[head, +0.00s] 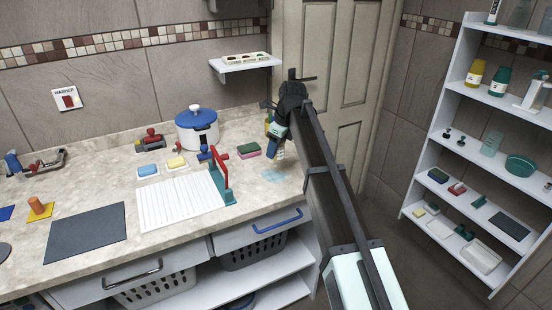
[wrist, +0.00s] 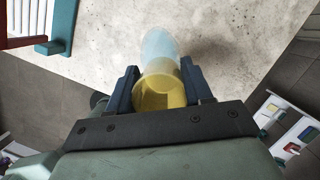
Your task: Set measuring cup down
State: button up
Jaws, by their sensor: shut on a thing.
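My gripper (wrist: 160,92) is shut on a see-through cup with a yellow tint (wrist: 160,88), which I take to be the measuring cup. The two dark blue fingers are on either side of it in the wrist view. In the head view my gripper (head: 277,150) is over the right end of the counter (head: 110,185), and the cup is mostly hidden by the gripper and arm. A pale blue patch (head: 275,175) lies on the counter near the gripper. I cannot tell whether the cup touches the counter.
A green and pink sponge (head: 248,151) lies left of the gripper. Further left are a red and teal stand (head: 221,178), a white ribbed drainboard (head: 180,205) and a white pot with a blue lid (head: 197,130). The counter's right edge is close. A shelf unit (head: 455,100) stands right.

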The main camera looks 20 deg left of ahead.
jog(key=shift+r, duration=0.95)
jog(key=n, duration=0.2)
jog(key=s+n, duration=0.1)
jog(key=shift+d+f+g, duration=0.15)
jog(key=shift+d+g, duration=0.1)
jog(key=shift+g, duration=0.15)
jog(key=s+d+f+n+g, duration=0.1)
jog(key=s+d+f+n, duration=0.15)
jog(key=d, duration=1.05)
jog(key=s+d+f+n, duration=0.2)
jog(key=s+d+n, duration=0.15)
jog(key=d, duration=0.95)
jog(key=s+d+f+n+g, duration=0.15)
jog(key=s+d, duration=0.25)
jog(key=d, duration=0.9)
notch_tip(320, 180, up, 8)
jog(key=f+m+t, duration=0.1)
jog(key=m+t, duration=0.1)
jog(key=m, duration=0.5)
send_over(174, 195)
jog(key=d, duration=0.1)
jog(key=shift+w+d+f, duration=0.1)
jog(key=shift+d+f, duration=0.05)
jog(key=shift+f, duration=4.5)
